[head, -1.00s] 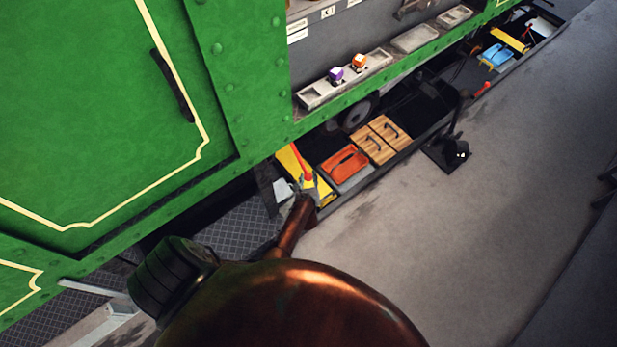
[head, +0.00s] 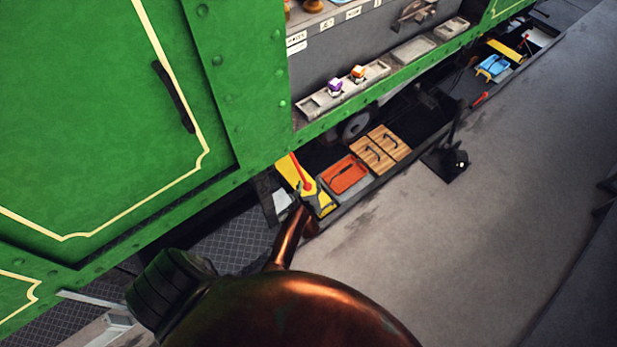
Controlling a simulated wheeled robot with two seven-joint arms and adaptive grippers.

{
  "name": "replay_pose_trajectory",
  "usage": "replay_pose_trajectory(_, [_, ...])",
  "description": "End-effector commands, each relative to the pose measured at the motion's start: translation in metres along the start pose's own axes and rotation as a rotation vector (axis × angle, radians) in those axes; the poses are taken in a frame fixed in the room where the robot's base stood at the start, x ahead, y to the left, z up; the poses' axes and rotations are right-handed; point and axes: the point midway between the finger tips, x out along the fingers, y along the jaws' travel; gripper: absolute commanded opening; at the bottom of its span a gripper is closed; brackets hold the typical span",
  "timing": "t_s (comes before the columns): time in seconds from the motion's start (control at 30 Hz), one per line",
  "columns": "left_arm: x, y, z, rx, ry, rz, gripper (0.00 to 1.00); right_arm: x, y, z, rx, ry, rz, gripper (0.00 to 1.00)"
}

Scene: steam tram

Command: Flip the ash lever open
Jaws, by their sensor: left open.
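A lever with a long red handle (head: 299,171) stands at a yellow plate (head: 290,176) in the low trough beneath the green tram side; it looks like the ash lever, though no label is readable. My left gripper (head: 316,198) is small and dark at the end of my copper-coloured arm. It is open, close to the lever's lower end. I cannot tell whether it touches the lever. The lever's base is partly hidden by the gripper. My right gripper is not in view.
An orange tray (head: 345,174) and wooden lids (head: 381,149) lie right of the lever. Beyond stands a black upright lever on a base (head: 446,164). The green tram wall (head: 90,120) bounds the left. The grey floor (head: 470,240) at right is mostly clear.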

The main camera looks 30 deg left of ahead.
Motion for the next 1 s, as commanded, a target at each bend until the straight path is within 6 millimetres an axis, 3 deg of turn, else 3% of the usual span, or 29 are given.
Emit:
replay_pose_trajectory(0.43, [-0.027,-0.014,0.057,0.001,-0.004,0.0,0.48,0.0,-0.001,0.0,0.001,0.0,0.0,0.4])
replay_pose_trajectory(1.0, [-0.032,-0.017,0.065,0.0,0.001,0.0,0.48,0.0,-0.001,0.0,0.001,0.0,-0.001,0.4])
